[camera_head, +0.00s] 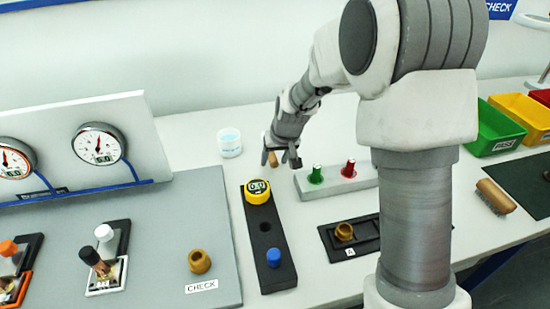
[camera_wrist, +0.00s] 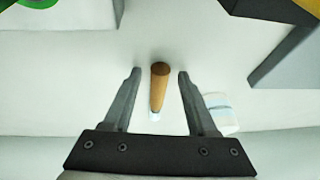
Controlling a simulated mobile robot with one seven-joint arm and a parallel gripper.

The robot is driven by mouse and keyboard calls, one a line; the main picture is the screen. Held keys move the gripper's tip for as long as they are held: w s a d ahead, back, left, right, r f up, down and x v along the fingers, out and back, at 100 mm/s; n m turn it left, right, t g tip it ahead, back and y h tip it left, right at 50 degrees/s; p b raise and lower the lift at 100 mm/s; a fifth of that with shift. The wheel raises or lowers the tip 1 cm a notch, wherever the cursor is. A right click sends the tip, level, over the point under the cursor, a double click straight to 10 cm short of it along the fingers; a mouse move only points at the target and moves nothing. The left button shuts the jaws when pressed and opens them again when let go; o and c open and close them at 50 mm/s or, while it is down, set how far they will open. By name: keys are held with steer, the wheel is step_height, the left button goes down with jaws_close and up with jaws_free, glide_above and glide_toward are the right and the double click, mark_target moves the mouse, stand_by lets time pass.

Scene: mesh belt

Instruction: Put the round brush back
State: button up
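The round brush is a slim wooden stick (camera_wrist: 160,82) with a pale tip in the wrist view. It lies between the two fingers of my gripper (camera_wrist: 160,75), with a visible gap on each side. In the head view my gripper (camera_head: 283,157) is low over the white table's back part, and the brush's brown end (camera_head: 272,158) shows at its left finger. The fingers are apart. I cannot tell whether the brush touches the table.
A grey block with green and red plugs (camera_head: 348,178) is close to the right of my gripper. A wooden scrub brush (camera_head: 495,196) and coloured bins (camera_head: 493,130) are at right. Gauges stand left.

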steer(key=shift+r, duration=0.1)
steer(key=shift+r, duration=0.25)
steer(key=p+v, duration=0.2)
steer(key=v, duration=1)
steer(key=s+d+r, duration=0.2)
steer(key=s+d, duration=0.1)
steer(key=s, duration=0.5)
steer(key=s+d+r+m+t+h, duration=0.1)
steer(key=s+d+r, duration=0.2)
steer(key=s, duration=0.6)
steer(key=s+d+r+m, duration=0.1)
steer(key=s+d+r, duration=0.2)
steer(key=s, duration=0.5)
steer(key=shift+s+d+h, duration=0.25)
steer(key=shift+d+h, duration=0.15)
steer(key=shift+d, duration=0.1)
